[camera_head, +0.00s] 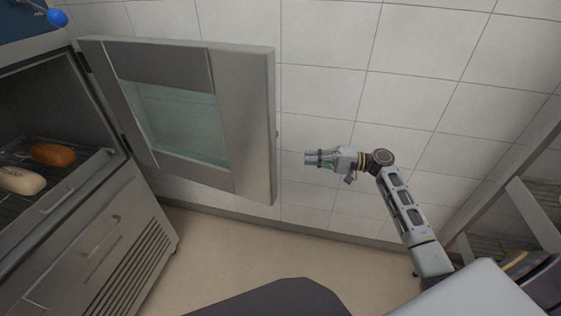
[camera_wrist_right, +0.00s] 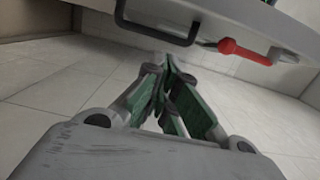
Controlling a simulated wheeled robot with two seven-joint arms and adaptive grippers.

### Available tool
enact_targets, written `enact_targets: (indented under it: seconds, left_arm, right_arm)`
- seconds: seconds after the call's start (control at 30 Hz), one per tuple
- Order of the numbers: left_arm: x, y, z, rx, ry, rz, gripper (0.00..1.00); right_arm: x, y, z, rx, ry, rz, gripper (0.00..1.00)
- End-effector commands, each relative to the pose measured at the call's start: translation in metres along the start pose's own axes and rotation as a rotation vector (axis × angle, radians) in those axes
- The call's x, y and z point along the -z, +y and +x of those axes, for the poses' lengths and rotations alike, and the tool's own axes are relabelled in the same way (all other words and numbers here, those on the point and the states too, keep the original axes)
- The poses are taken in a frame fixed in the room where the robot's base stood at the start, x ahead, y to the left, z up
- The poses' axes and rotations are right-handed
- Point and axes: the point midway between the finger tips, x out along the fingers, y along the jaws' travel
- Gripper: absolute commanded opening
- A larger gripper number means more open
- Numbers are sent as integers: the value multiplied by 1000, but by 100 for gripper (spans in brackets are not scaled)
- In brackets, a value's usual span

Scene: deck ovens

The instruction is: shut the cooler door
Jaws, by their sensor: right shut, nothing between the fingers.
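The cooler door (camera_head: 254,125) is a steel-framed panel with a glass window (camera_head: 178,122). It stands wide open, swung out to the right of the cooler (camera_head: 100,225). My right gripper (camera_head: 308,158) is shut and empty, to the right of the door's free edge and apart from it in the head view. In the right wrist view the closed fingers (camera_wrist_right: 172,75) point toward a grey panel edge with a black handle (camera_wrist_right: 155,32) and a red part (camera_wrist_right: 243,52). My left gripper is not in view.
Inside the cooler, a brown loaf (camera_head: 54,154) and a pale loaf (camera_head: 20,180) lie on a wire rack (camera_head: 55,185). A tiled wall (camera_head: 420,45) stands behind the door. A metal rack (camera_head: 515,215) is at the right. The floor (camera_head: 225,245) below the door looks clear.

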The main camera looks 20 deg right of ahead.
Motion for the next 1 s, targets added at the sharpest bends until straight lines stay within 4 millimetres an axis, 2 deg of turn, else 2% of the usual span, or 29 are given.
enact_targets:
  seconds: [0.47, 0.67, 1.0]
  left_arm:
    - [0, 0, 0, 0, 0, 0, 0]
    - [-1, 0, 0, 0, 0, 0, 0]
    - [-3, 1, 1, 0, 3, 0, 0]
  right_arm:
    - [0, 0, 7, -1, -1, 0, 0]
    - [0, 0, 24, -1, -1, 0, 0]
    - [0, 0, 68, 0, 0, -1, 0]
